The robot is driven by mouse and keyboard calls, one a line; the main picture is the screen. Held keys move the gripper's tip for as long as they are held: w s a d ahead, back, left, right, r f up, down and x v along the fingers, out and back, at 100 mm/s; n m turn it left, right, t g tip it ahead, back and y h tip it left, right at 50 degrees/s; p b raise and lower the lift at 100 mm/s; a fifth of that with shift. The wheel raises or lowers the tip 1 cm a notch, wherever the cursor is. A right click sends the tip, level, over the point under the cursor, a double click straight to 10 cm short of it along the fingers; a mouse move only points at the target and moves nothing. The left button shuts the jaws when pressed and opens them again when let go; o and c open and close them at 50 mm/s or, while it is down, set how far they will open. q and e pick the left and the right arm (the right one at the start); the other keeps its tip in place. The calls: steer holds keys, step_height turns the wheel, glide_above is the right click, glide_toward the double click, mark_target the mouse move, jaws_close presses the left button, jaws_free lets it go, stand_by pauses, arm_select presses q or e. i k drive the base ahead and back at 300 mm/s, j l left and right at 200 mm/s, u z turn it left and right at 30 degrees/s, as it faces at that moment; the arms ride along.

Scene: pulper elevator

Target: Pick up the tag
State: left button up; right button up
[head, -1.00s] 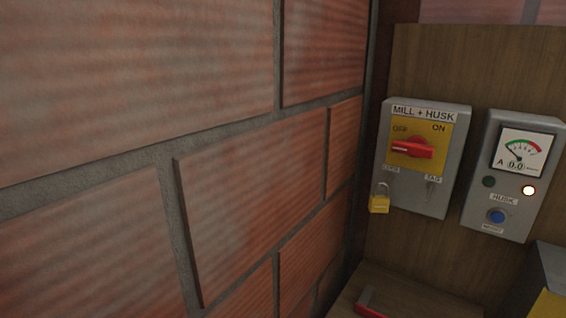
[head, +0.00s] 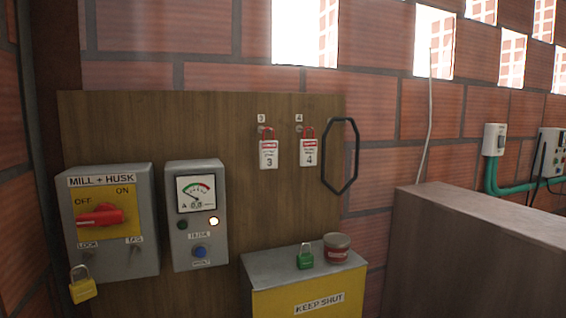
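Two red-and-white tags hang side by side on the wooden board in the head view. I cannot tell which tag the task means. The grey MILL + HUSK switch box (head: 112,262) hangs at the left, with its red handle (head: 100,215) towards OFF. A small hook (head: 135,247) sits by its TAG label, with no tag on it. Neither of my grippers is in view.
A yellow padlock (head: 82,290) hangs from the switch box. A grey meter box (head: 178,253) is beside it. A KEEP SHUT box (head: 270,302) carries a green padlock (head: 305,259) and a tin (head: 337,245). A black loop (head: 356,155) hangs right of the tags. A wide brown block (head: 430,255) fills the right.

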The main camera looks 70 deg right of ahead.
mark_target(309, 150)
steer(key=k+l+z, duration=0.1)
steer(key=z, duration=0.3)
steer(key=k+l+z, duration=0.2)
steer(key=z, duration=1.55)
